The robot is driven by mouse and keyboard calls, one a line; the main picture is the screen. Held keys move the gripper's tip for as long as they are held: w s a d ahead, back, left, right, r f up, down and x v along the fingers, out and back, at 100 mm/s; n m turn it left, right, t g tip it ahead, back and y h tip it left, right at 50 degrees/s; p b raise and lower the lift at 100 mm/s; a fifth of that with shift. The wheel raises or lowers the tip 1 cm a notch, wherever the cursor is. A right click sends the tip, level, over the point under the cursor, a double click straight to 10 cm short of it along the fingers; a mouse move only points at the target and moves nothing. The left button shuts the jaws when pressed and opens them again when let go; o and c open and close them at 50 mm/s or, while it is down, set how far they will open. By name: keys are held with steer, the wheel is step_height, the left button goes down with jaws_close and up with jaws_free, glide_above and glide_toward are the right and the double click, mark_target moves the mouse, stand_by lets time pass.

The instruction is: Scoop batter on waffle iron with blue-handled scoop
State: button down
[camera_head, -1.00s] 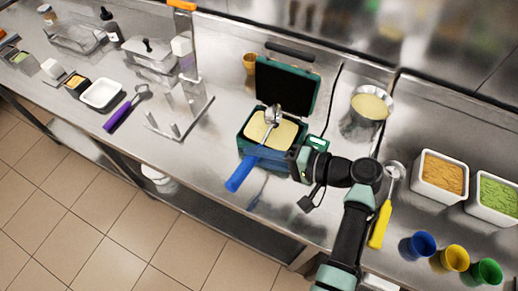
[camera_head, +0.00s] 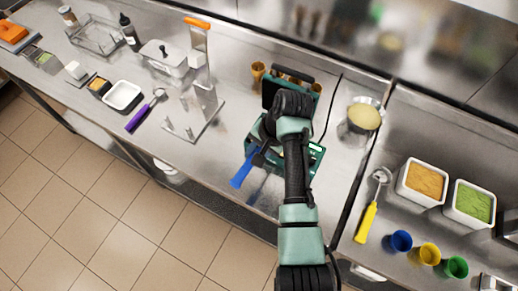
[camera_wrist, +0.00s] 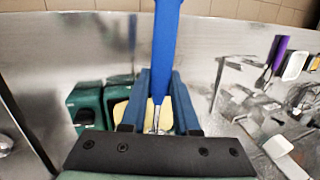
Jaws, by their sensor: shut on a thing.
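The waffle iron is green-teal and open, its dark lid (camera_head: 269,92) standing up at the back and its base (camera_head: 314,158) mostly hidden behind my arm. My gripper (camera_wrist: 160,85) is shut on the blue-handled scoop; its blue handle (camera_wrist: 166,35) sticks out between the fingers, and shows in the head view (camera_head: 243,170) pointing front-left. The scoop's bowl is hidden. In the wrist view, pale yellow batter (camera_wrist: 119,110) shows beside the fingers, above the green iron (camera_wrist: 88,105). A round metal bowl of batter (camera_head: 363,116) stands right of the iron.
A yellow-handled scoop (camera_head: 366,222) lies right of my arm. White tubs of orange (camera_head: 426,181) and green (camera_head: 474,203) filling and several coloured cups stand further right. A metal stand (camera_head: 195,120) and a purple-handled scoop (camera_head: 140,117) are left. The counter's front left of the iron is clear.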

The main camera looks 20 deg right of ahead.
mark_target(252, 154)
steer(key=shift+w+a+r+g+h, duration=0.15)
steer(key=shift+w+g+h, duration=0.15)
steer(key=shift+g, duration=0.25)
steer(key=shift+w+a+r+g+h, duration=0.1)
steer(key=shift+w+a+g+h, duration=0.05)
steer(key=shift+g+h, duration=0.35)
steer(key=shift+w+g, duration=0.1)
steer(key=shift+g, duration=0.35)
steer(key=shift+r+p, duration=1.05)
steer(key=shift+r, duration=0.15)
steer(key=shift+f, duration=0.1)
